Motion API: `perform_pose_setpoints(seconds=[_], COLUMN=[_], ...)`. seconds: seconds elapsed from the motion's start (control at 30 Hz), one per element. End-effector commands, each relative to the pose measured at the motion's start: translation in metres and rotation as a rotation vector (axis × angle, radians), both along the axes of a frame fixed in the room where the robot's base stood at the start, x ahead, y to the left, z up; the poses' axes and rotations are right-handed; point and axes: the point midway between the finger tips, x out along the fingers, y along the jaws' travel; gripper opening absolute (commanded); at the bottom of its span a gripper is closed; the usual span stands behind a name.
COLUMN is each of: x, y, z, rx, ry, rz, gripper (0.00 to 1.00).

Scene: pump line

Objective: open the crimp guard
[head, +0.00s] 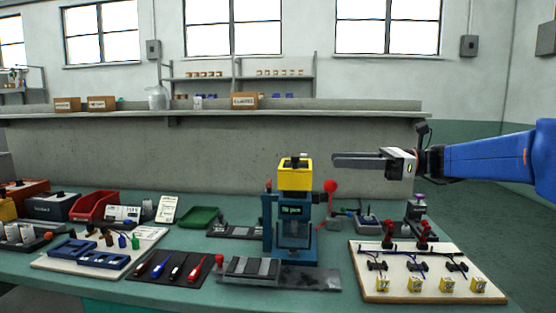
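The crimp press stands upright on the bench, with a yellow head (295,178) and a blue-teal frame (269,225). A small display with green text is on its front. My gripper (342,160) is in the air to the right of the yellow head, apart from the press, fingers pointing left. The fingers overlap from this side, so their opening does not show. Nothing is visible in them.
A red ball knob (330,186) is beside the press, below my fingers. A white board (430,290) with yellow blocks and dark fittings lies at right. A grey-striped plate (253,268) lies before the press. A dark mat (150,266) with screwdrivers and a red bin (93,207) are left.

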Motion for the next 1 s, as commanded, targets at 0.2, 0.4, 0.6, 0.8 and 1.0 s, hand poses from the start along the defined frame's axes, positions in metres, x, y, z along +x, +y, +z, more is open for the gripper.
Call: perform_pose_setpoints(seconds=[0.2,0.4,0.6,0.8,1.0], x=[0.000,0.001,0.002,0.003,0.004], y=[0.033,0.064,0.094,0.125,0.149], z=[0.000,0.000,0.000,0.000,0.000], rx=[0.000,-0.001,0.000,-0.001,-0.001], ry=[-0.001,-0.001,-0.001,-0.001,-0.001], rz=[0.003,0.003,0.004,0.004,0.002], gripper=[0.35,0.35,0.35,0.35,0.35])
